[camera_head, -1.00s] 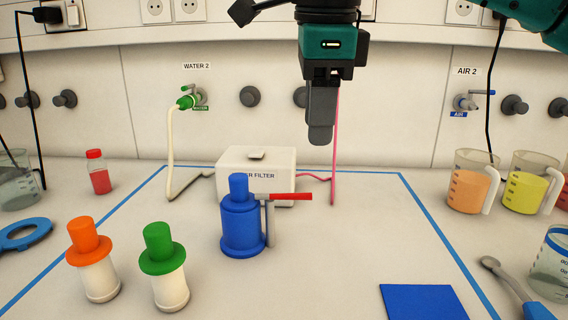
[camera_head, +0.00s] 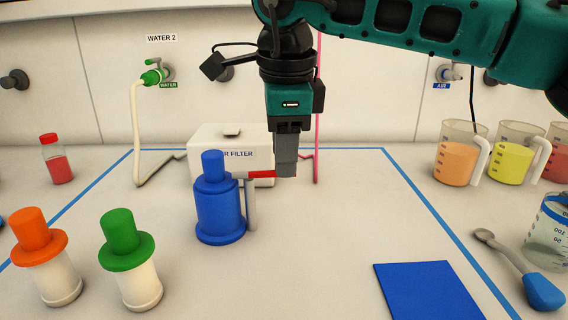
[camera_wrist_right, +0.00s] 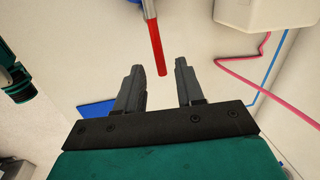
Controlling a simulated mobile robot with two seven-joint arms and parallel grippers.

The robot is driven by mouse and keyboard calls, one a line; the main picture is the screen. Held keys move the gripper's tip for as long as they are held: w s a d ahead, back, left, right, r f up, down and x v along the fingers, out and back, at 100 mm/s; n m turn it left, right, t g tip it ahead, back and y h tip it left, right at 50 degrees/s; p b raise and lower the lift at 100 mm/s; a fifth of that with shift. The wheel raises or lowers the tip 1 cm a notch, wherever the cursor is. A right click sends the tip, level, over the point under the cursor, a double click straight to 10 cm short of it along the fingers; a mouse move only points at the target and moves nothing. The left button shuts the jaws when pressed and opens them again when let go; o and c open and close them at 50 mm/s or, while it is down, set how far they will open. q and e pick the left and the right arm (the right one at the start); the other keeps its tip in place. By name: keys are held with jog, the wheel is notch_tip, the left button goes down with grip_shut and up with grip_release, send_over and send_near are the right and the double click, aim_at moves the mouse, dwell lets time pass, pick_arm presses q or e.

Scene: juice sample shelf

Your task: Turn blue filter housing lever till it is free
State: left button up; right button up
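The blue filter housing (camera_head: 219,205) stands upright on the bench in front of the white filter box. Its lever has a red handle (camera_head: 262,174) that points right in the head view. My right gripper (camera_head: 286,170) is at the outer end of the red handle, pointing down. In the right wrist view the two fingers (camera_wrist_right: 160,85) are apart, and the red lever end (camera_wrist_right: 158,56) reaches toward the gap between them. No contact shows there. The finger tips partly cover the handle's end in the head view. My left gripper is not in view.
The white filter box (camera_head: 204,164) stands behind the housing. Orange-topped (camera_head: 48,262) and green-topped (camera_head: 130,262) housings stand at front left. A blue mat (camera_head: 428,292) lies at front right. Beakers (camera_head: 459,158) and a blue-handled spoon (camera_head: 540,290) are at right.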

jog(key=shift+w+f, duration=0.15)
jog(key=shift+f, duration=0.6)
jog(key=shift+c, duration=0.3)
grip_shut()
dwell(0.6)
